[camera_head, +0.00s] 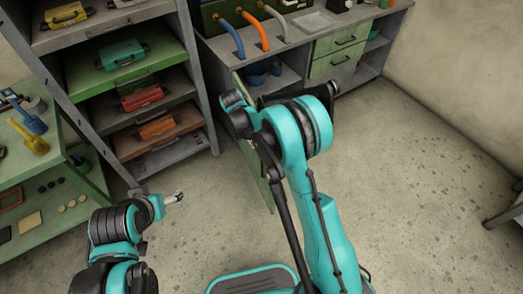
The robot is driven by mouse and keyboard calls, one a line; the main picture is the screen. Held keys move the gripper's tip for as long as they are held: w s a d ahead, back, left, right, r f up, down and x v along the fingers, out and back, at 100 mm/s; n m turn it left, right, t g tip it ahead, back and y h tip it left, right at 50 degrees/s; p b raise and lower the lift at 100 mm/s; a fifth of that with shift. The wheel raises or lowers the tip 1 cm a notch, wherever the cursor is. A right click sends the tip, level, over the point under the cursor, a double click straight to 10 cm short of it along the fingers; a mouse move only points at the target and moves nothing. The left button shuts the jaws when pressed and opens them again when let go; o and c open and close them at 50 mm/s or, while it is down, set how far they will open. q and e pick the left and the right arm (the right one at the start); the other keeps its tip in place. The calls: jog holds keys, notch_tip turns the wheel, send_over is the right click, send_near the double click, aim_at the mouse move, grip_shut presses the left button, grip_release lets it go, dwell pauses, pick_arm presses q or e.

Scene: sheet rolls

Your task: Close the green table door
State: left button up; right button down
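The green table door (251,158) stands open, swung out from the grey workbench (297,32) into the room. I see it as a narrow green panel beside my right arm, which hides part of it. An open compartment with blue containers (257,74) shows behind. My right gripper is around the far end of my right arm, close to the door's upper part; its fingers are hidden or too unclear to read, and I cannot tell whether it touches the door. My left gripper (177,197) is over the floor at lower left, away from the door; its finger opening is too small to judge.
A grey shelf rack (206,92) with coloured toolboxes stands left of the workbench. A green-topped table (52,222) with tools and small parts is at far left. Green drawers (337,62) are in the bench's right part.

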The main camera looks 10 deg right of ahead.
jog(key=d+f+b, duration=0.1)
jog(key=f, duration=0.2)
jog(key=d+f+b, duration=0.2)
jog(key=f, duration=0.1)
jog(key=w+d+f+b, duration=0.1)
jog(key=d+f, duration=0.1)
jog(key=f, duration=0.2)
jog(key=shift+d+b, duration=0.15)
jog(key=shift+b, duration=0.25)
jog(key=shift+w+d+r, duration=0.1)
jog(key=shift+d+r, duration=0.1)
jog(key=shift+d, duration=0.3)
jog(key=shift+d, duration=0.1)
